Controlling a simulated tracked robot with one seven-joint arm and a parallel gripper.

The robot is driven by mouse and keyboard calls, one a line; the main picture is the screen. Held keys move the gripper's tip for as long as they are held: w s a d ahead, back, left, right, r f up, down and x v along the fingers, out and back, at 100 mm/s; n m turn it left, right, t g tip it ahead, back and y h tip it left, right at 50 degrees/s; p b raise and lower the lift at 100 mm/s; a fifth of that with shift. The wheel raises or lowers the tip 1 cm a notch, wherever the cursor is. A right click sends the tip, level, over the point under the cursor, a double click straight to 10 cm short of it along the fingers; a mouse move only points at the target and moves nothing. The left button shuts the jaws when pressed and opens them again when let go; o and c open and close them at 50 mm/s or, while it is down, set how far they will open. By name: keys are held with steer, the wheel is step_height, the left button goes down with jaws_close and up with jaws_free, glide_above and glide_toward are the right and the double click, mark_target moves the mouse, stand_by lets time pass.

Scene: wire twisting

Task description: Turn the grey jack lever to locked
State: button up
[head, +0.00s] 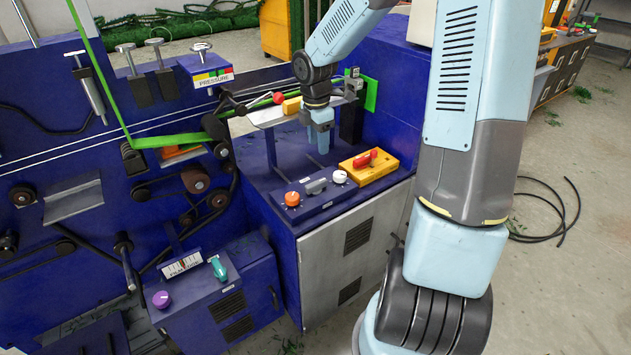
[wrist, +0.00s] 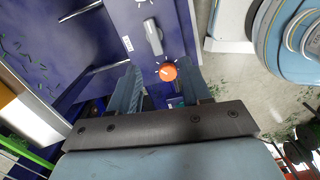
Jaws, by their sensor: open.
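The grey jack lever (head: 316,186) sits on a blue control panel, between an orange knob (head: 292,199) and a white knob (head: 340,177). In the wrist view the grey lever (wrist: 153,38) lies beyond my fingertips, just past the orange knob (wrist: 168,72). My gripper (head: 320,148) is above and behind the panel in the head view, pointing down, apart from the lever. In the wrist view my gripper (wrist: 158,70) is open, with nothing between its fingers. The lever's markings are too small to read.
A lower blue cabinet carries a purple knob (head: 161,299) and a teal knob (head: 218,268). The space directly above the panel looks clear.

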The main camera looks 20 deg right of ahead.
mark_target(316, 182)
steer(key=shift+n+y, duration=0.3)
steer(key=shift+n, duration=0.4)
steer(key=f, duration=0.5)
steer(key=w+f, duration=0.1)
steer(key=f, duration=0.9)
steer(key=shift+w+f, duration=0.25)
steer(key=shift+f, duration=0.05)
jaws_close()
